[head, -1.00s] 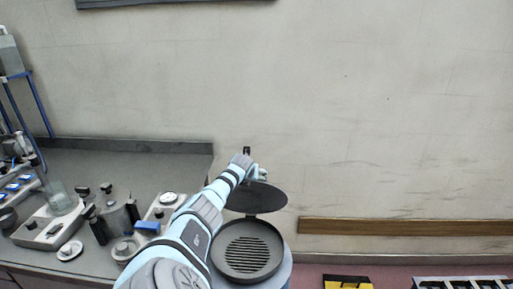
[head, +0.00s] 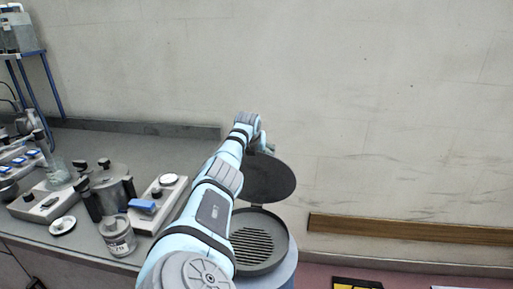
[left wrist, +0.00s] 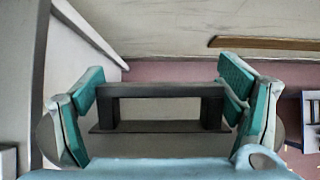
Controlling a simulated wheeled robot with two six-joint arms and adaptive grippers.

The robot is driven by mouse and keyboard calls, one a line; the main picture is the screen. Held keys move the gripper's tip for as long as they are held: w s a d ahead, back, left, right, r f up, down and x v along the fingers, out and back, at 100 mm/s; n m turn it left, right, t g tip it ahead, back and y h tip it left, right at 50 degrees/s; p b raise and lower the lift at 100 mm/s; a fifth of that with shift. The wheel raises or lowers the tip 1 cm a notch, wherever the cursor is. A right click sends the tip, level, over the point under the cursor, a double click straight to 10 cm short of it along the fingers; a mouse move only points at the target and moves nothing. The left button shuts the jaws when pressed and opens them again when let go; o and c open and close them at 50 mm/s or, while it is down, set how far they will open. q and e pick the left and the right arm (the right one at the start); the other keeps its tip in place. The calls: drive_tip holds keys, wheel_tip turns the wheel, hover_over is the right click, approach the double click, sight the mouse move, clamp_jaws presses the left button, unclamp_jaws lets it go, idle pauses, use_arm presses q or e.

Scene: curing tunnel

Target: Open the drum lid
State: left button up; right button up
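The drum (head: 291,262) stands below the wall at lower centre, a grey-blue cylinder with a dark ribbed inside. Its round dark lid (head: 270,178) is raised at the far side, its face towards me. My left arm reaches past the drum's left side, and its gripper (head: 262,147) is at the lid's upper edge, partly hidden. In the left wrist view the gripper's teal fingers (left wrist: 163,82) are wide apart. A dark bar on two posts (left wrist: 160,90) shows between them. I cannot tell whether it touches the pads. My right gripper is not in view.
A grey bench (head: 140,150) on the left carries a beaker, a metal pot (head: 112,185), a jar (head: 117,237) and instruments. A wooden rail (head: 410,229) runs along the wall. A yellow and black item (head: 355,284) lies at lower right.

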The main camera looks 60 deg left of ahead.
sight(253, 158)
use_arm(q)
drive_tip(key=shift+o, duration=1.4)
drive_tip(key=shift+f, duration=0.2)
drive_tip(key=shift+w+a, duration=0.1)
drive_tip(key=shift+s+r, duration=0.4)
drive_tip(key=shift+r, duration=0.15)
drive_tip(key=v, duration=0.5)
drive_tip(key=shift+s+d+r, duration=0.1)
drive_tip(key=shift+d+r, duration=0.05)
drive_tip(key=shift+d, duration=0.1)
drive_tip(key=shift+d+r, duration=0.3)
drive_tip(key=shift+d, duration=0.1)
